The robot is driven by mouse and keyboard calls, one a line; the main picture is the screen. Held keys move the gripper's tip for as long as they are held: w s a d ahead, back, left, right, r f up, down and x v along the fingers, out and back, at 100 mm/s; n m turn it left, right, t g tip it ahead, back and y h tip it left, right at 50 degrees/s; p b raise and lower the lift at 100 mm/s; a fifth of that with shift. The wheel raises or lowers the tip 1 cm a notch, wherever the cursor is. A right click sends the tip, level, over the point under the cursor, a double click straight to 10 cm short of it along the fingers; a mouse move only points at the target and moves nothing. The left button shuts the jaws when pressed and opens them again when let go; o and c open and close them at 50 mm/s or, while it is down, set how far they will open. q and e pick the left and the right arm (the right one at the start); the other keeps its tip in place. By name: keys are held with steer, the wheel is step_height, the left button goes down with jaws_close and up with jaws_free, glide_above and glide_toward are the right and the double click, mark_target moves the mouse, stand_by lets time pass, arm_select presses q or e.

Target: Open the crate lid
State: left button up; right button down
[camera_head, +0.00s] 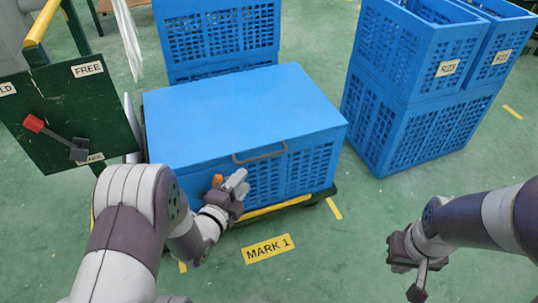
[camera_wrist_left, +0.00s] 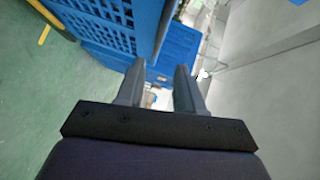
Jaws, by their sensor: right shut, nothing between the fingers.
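The blue crate (camera_head: 262,183) stands on a low dark cart with a yellow edge. Its flat blue lid (camera_head: 240,108) lies shut on top, with a grey bar handle (camera_head: 260,154) at the front edge. My left gripper (camera_head: 238,184) is in front of the crate's front wall, below and left of the handle, apart from the handle. In the left wrist view its two fingers (camera_wrist_left: 158,85) are spread with nothing held between them. A small orange part (camera_head: 217,180) shows beside it. My right gripper (camera_head: 412,270) is shut and empty over the floor at right.
A green panel (camera_head: 75,115) with a red-knobbed lever (camera_head: 50,135) and a FREE label stands left of the crate. Stacked blue crates (camera_head: 425,90) stand at right, another (camera_head: 222,35) behind. Green floor with a MARK 1 label (camera_head: 268,249) is clear in front.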

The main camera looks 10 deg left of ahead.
mark_target(262, 157)
arm_select(q)
steer(key=b+x, duration=0.3)
steer(key=x, duration=0.3)
steer(key=b+x, duration=0.3)
steer(key=x, duration=0.2)
steer(key=shift+w+f+b, duration=0.25)
steer(key=shift+w+b, duration=0.05)
steer(key=shift+w, duration=0.05)
steer(key=shift+w+d, duration=0.1)
steer(key=shift+w, duration=0.25)
steer(key=shift+r, duration=0.1)
jaws_close()
